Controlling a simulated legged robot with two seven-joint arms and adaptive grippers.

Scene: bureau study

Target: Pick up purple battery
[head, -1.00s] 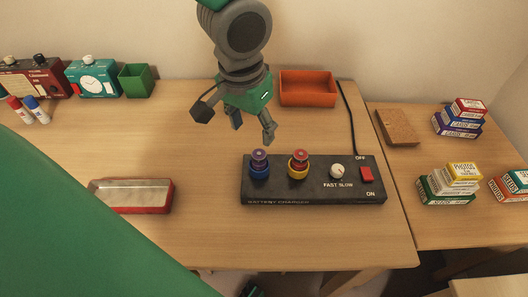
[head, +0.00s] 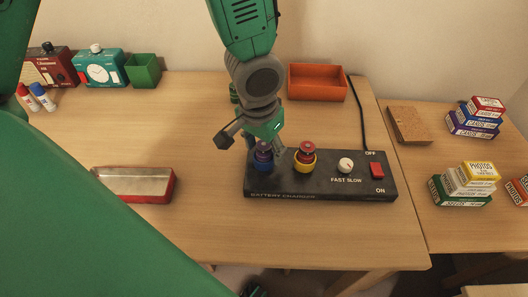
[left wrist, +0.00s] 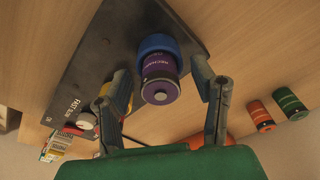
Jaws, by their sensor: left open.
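The purple battery (left wrist: 159,78) stands in the blue socket (left wrist: 158,44) of the black battery charger (head: 325,186). In the head view the purple battery (head: 264,149) is partly covered by my left gripper (head: 262,147). In the left wrist view my left gripper (left wrist: 166,90) is open, with its two fingers on either side of the battery. Whether a finger touches it I cannot tell. A red battery (head: 306,149) stands in the yellow socket (head: 304,165) to the right.
The charger also has a white knob (head: 346,165) and a red switch (head: 377,171). An orange tray (head: 317,96) stands behind, and a red metal tin (head: 134,199) lies to the left. Orange and green batteries (left wrist: 259,114) show in the left wrist view.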

